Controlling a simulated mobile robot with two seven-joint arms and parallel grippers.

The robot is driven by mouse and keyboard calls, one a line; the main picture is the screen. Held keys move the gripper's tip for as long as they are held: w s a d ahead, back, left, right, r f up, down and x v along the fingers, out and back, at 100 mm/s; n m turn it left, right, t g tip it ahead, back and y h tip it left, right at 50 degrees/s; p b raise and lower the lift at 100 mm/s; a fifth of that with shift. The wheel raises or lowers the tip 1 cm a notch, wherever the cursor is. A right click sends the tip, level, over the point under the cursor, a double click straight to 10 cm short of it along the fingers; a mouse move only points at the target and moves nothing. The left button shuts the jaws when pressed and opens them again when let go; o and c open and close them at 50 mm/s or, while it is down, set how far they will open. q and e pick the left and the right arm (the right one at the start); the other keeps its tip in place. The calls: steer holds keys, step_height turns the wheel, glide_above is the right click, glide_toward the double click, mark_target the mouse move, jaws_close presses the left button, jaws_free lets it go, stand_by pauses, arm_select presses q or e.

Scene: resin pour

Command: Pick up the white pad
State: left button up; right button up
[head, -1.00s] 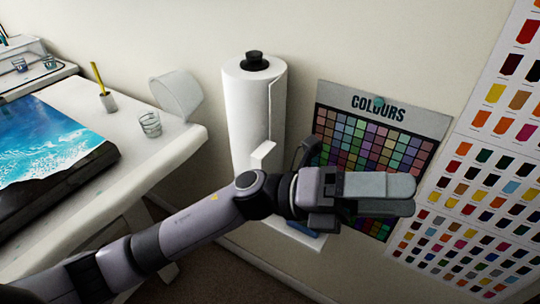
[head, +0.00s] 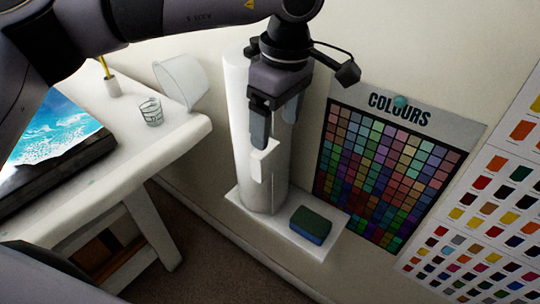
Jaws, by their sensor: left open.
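A small white pad (head: 265,158) shows as a pale block against the front of the white paper roll (head: 236,120). A narrow strip runs below it; I cannot tell whether it is attached to the roll. My left gripper (head: 274,130) points down in front of the roll, just above the pad. Its two grey fingers are apart with nothing visible held between them. The near fingertip comes close to the pad's top edge; I cannot tell if they touch. The gripper hides the upper part of the roll. My right gripper is not in view.
A colour chart (head: 458,134) hangs at the right. A white table (head: 165,146) at the left bears a glass (head: 151,111) and a wave painting (head: 58,132).

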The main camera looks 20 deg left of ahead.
arm_select(q)
steer(key=shift+w+a+r+y, duration=0.3)
steer(key=shift+a, duration=0.25)
steer(key=shift+w+a+f, duration=0.1)
steer(key=shift+a+f, duration=0.05)
steer(key=f, duration=0.4)
steer(key=f+p, duration=0.1)
steer(key=f, duration=0.1)
steer(key=shift+w+a+f, duration=0.1)
steer(key=shift+a+f, duration=0.15)
steer(key=shift+a, duration=0.15)
steer(key=c, duration=1)
steer(key=shift+o, duration=0.2)
steer(key=shift+r, duration=0.1)
step_height(320, 180, up, 28)
steer(key=p, duration=0.2)
steer(key=s+a+r, duration=0.1)
steer(key=s+a, duration=0.1)
steer(key=s, duration=0.3)
steer(key=shift+s+r, duration=0.2)
steer(key=shift+s, duration=0.1)
